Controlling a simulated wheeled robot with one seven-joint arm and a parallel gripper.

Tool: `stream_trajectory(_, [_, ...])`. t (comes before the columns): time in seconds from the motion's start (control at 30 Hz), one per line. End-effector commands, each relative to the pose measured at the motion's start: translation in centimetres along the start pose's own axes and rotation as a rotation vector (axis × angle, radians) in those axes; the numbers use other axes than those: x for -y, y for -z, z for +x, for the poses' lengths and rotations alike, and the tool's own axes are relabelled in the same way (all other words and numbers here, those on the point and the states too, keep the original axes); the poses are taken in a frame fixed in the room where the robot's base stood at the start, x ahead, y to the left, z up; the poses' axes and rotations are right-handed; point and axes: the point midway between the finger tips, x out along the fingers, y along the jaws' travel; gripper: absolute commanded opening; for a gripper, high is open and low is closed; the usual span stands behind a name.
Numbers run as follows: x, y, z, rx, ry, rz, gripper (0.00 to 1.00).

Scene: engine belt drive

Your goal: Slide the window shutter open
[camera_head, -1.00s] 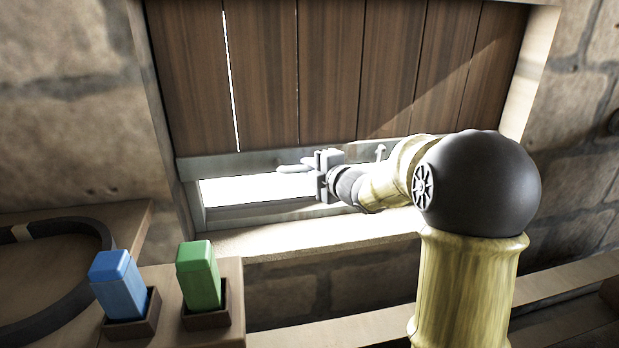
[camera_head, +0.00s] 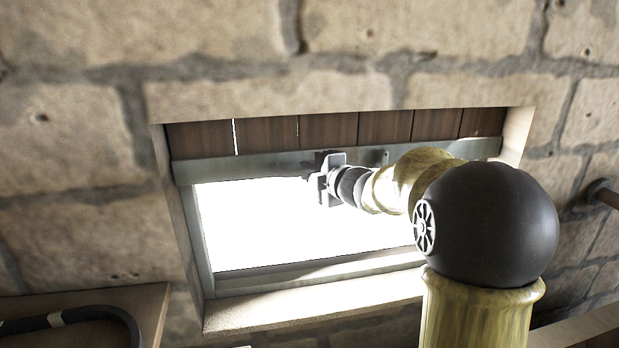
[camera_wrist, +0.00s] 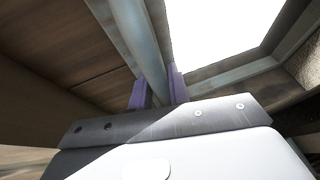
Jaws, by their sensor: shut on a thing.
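The window shutter (camera_head: 329,130) is a row of dark brown wooden planks with a grey metal bar (camera_head: 235,167) along its bottom edge. Only a short strip of planks shows at the top of the window opening. Bright white daylight fills the wide gap below the bar. My gripper (camera_head: 322,180) is at the bar, near its middle. In the wrist view the two purple fingers of my gripper (camera_wrist: 158,92) stand on either side of the grey bar (camera_wrist: 137,42) and are shut on it. The planks (camera_wrist: 65,45) lie to the left there.
A stone wall (camera_head: 230,30) surrounds the window frame (camera_head: 195,240). A pale sill (camera_head: 260,310) runs below the opening. A wooden surface with a black belt (camera_head: 120,318) is at the lower left. A dark peg (camera_head: 603,192) sticks out at the right.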

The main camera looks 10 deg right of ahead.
Motion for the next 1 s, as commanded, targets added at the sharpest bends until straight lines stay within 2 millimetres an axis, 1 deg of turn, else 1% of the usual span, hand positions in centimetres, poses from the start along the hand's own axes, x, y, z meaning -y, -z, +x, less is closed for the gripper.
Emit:
stream_trajectory(0.03, [-2.3, 0.2, -0.4, -0.001, -0.005, -0.002, 0.0])
stream_trajectory(0.1, [-3.7, 0.3, -0.7, -0.001, -0.005, -0.002, 0.0])
stream_trajectory(0.3, [-6.8, 0.6, -1.3, -0.001, -0.004, -0.002, 0.0])
stream_trajectory(0.4, [-7.7, 0.6, -1.5, 0.0, -0.004, -0.001, 0.0])
stream_trajectory(0.6, [-8.6, 0.7, -1.6, -0.001, -0.004, -0.001, 0.0])
stream_trajectory(0.97, [-8.5, 0.7, -1.6, -0.001, -0.002, -0.001, 0.0])
stream_trajectory(1.0, [-8.5, 0.7, -1.6, -0.001, -0.002, -0.001, 0.2])
